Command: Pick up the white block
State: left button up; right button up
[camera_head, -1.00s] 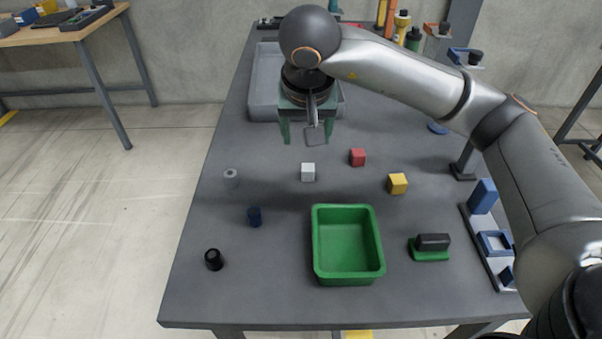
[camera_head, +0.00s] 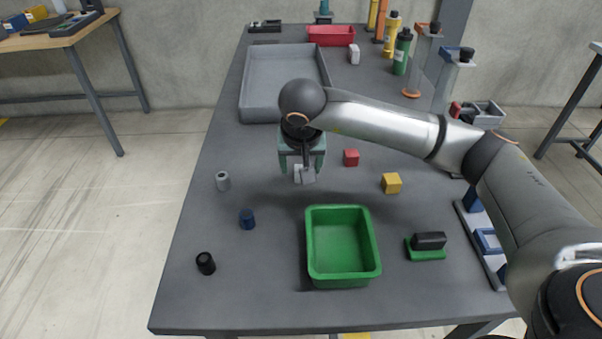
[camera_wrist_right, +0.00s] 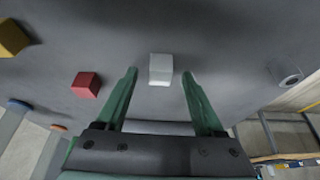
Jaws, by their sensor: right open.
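The white block (camera_head: 297,171) stands on the grey table and is partly hidden behind my right gripper (camera_head: 302,169) in the head view. In the right wrist view the white block (camera_wrist_right: 160,69) shows whole, between the two green fingertips of the gripper (camera_wrist_right: 159,74), with a gap on each side. My right gripper is open and points down over the block. My left gripper is not in view.
A red cube (camera_head: 351,158) and a yellow cube (camera_head: 392,183) lie to the right. A green bin (camera_head: 341,281) stands in front. A grey cylinder (camera_head: 223,181), a blue one (camera_head: 247,219) and a black one (camera_head: 205,263) stand to the left. A grey tray (camera_head: 262,109) lies behind.

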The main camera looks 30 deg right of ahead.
jog(key=shift+c, duration=0.3)
grip_shut()
dwell(0.3)
